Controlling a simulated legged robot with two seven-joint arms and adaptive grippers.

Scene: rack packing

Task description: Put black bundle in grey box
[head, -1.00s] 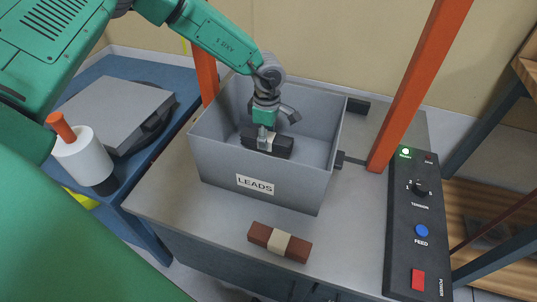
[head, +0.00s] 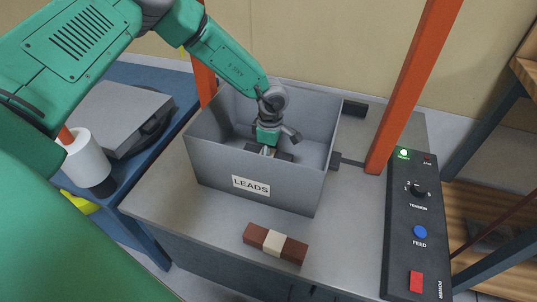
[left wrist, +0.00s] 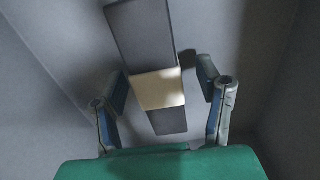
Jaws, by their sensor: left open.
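The grey box (head: 218,172) with a LEADS label stands on the metal table. The black bundle lies inside it, dark with a pale band; the left wrist view shows it (left wrist: 146,35) between and beyond my fingers. My left gripper (head: 268,152) reaches down into the box over the bundle. In the left wrist view its fingers (left wrist: 165,105) are spread, with a gap on each side of the bundle. In the head view the gripper and box wall hide most of the bundle. My right gripper is not in view.
A brown bundle with a pale band (head: 275,244) lies on the table in front of the box. A black control panel (head: 418,225) and orange posts (head: 412,85) stand to the right and behind. A white spool (head: 86,157) stands at left.

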